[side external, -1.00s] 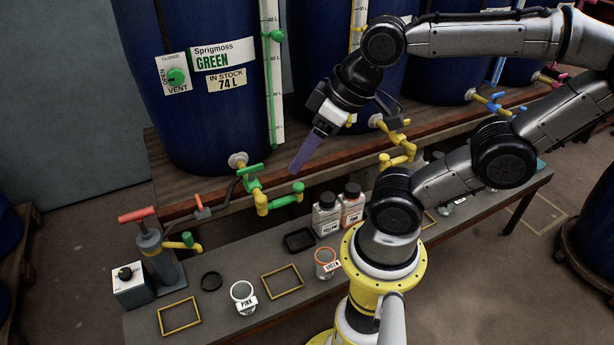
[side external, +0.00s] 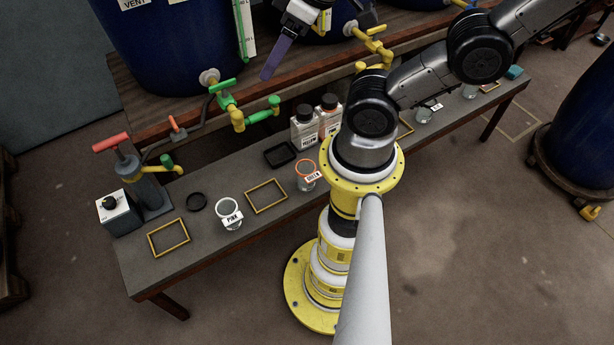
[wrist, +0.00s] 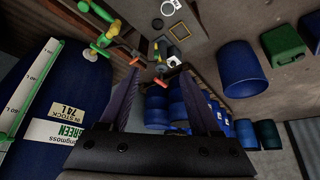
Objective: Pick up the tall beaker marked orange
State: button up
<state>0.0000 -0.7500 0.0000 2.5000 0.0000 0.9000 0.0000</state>
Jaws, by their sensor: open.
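My gripper (side external: 268,74) is high in front of the big blue vat, above the bench and empty. In the wrist view its two purple fingers (wrist: 160,74) stand apart. A beaker with an orange-red rim (side external: 306,170) stands on the bench just left of my arm's base; the word on its label is too small to read surely. A beaker labelled PINK (side external: 229,211) stands further left, and a beaker also shows at the top of the wrist view (wrist: 170,7). Two more glass vessels (side external: 424,115) (side external: 470,91) stand right of my arm, their labels unreadable. No beaker is between the fingers.
Yellow frames (side external: 168,238) (side external: 266,196), a black tray (side external: 280,155), a black ring (side external: 197,202) and two capped bottles (side external: 304,128) are on the bench. A grey pump with a red handle (side external: 143,180) stands at the left end. Green and yellow taps (side external: 235,108) jut over the bench.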

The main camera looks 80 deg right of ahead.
dwell(0.3)
jog(key=o, duration=0.6)
jog(key=w+d+f+m+g+h, duration=0.1)
jog(key=w+d+f+m+g, duration=0.15)
jog(key=w+d+f, duration=0.45)
jog(key=w+d+f+m+g, duration=0.1)
jog(key=w+d+f+m, duration=0.35)
jog(key=f, duration=0.45)
jog(key=m+g+y, duration=0.1)
jog(key=m+g, duration=0.1)
jog(key=m, duration=0.5)
send_near(308, 179)
jog(key=w+d+f, duration=0.1)
jog(key=w+d, duration=0.1)
jog(key=d, duration=0.2)
jog(key=shift+d+f, duration=0.15)
jog(key=shift+f, duration=3.15)
jog(key=shift+d+f, duration=0.1)
jog(key=shift+f, duration=3.2)
